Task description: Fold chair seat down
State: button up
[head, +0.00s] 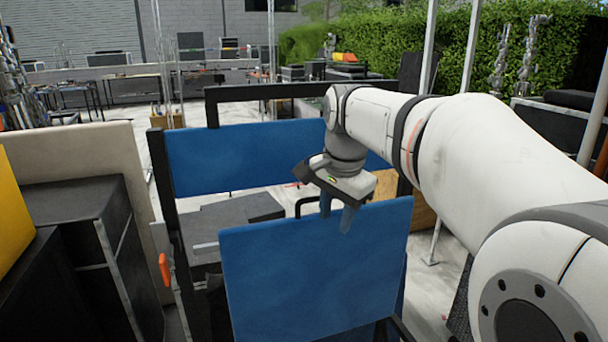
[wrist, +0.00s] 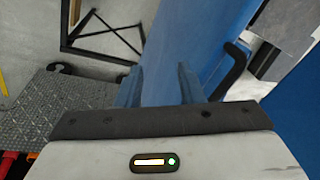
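The folding chair has a blue backrest (head: 240,158) on a black frame. Its blue seat panel (head: 310,275) stands folded up, nearly upright, nearer to me than the backrest. My gripper (head: 336,212) points down at the top edge of the seat panel, right of its middle. One finger shows in front of the panel; the other is at the far side of the edge. In the wrist view, the fingers (wrist: 160,88) stand apart with the blue panel (wrist: 190,45) between them. Whether they touch it is not clear.
A black case (head: 70,235) and a beige panel (head: 75,155) stand close on the left, with a yellow object (head: 8,205) at the edge. A black armrest loop (head: 305,203) rises beside the seat. Metal poles stand on the right. A textured grey plate (wrist: 70,105) lies below.

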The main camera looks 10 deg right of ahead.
jog(key=w+r+m+p, duration=0.2)
jog(key=w+r+m, duration=0.3)
jog(key=w+r, duration=0.3)
jog(key=x, duration=0.7)
jog(key=shift+s+a, duration=0.2)
jog(key=shift+s, duration=0.1)
jog(key=shift+c, duration=0.4)
grip_shut()
jog(key=shift+r, duration=0.1)
